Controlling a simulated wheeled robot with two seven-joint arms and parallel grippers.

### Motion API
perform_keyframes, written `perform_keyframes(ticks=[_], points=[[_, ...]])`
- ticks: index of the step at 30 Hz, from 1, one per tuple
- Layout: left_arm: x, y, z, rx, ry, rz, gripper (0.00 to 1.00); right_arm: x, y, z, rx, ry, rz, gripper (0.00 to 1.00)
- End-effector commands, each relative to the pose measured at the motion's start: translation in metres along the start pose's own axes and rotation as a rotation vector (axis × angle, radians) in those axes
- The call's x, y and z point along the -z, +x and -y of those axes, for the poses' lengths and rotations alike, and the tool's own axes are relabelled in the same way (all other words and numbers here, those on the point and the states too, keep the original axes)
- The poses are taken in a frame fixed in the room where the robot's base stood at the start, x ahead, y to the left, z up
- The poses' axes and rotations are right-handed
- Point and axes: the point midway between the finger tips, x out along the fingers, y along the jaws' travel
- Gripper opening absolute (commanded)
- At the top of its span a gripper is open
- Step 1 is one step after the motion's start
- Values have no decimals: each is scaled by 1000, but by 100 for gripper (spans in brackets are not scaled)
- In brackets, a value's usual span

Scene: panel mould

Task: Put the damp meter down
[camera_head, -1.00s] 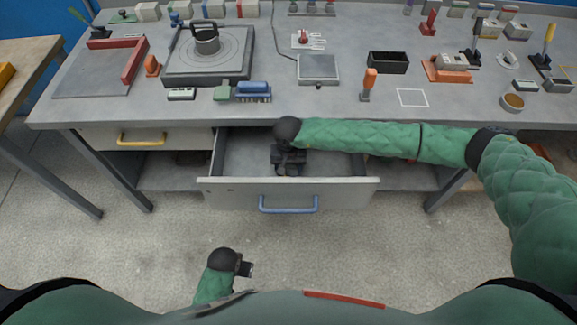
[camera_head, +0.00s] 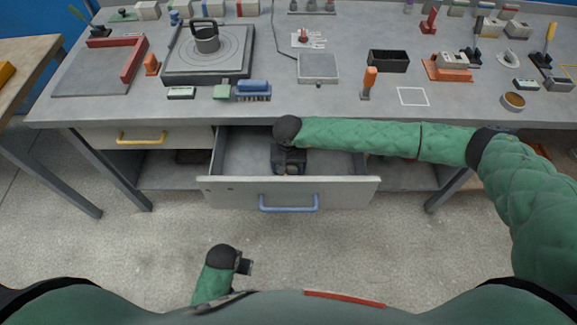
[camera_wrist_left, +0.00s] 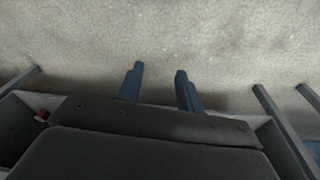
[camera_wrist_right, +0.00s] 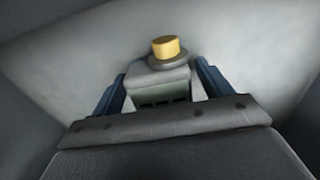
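The right gripper (camera_wrist_right: 160,88) is low inside the open drawer; it also shows in the head view (camera_head: 289,168). Between its fingers in the right wrist view is a grey block with dark slots and a brass-coloured round cap (camera_wrist_right: 166,47), which I take to be the damp meter. The fingers stand on either side of it, with a narrow gap visible at the right finger, so the gripper looks open around it. The meter's lower part is hidden by the gripper body. The left gripper (camera_wrist_left: 160,85) is open and empty over the floor, in front of the bench.
The drawer (camera_head: 340,190) with a blue handle is pulled out; its walls surround the right gripper. The bench top (camera_head: 330,105) above carries a turntable-like plate (camera_head: 180,70), a scale (camera_head: 318,67), a black bin (camera_head: 388,61) and a white outlined square (camera_head: 412,97).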

Motion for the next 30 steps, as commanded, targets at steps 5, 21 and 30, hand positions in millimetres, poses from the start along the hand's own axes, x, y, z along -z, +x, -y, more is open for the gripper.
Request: perform_keyframes(ticks=[5, 21, 30], points=[[-1, 1, 0, 0, 0, 2, 36, 0, 0, 0, 0, 0, 0, 78], [0, -2, 0, 0, 1, 6, 36, 1, -26, 0, 0, 0, -2, 78], [8, -61, -7, -10, -1, -7, 36, 1, -69, 0, 1, -1, -2, 78]])
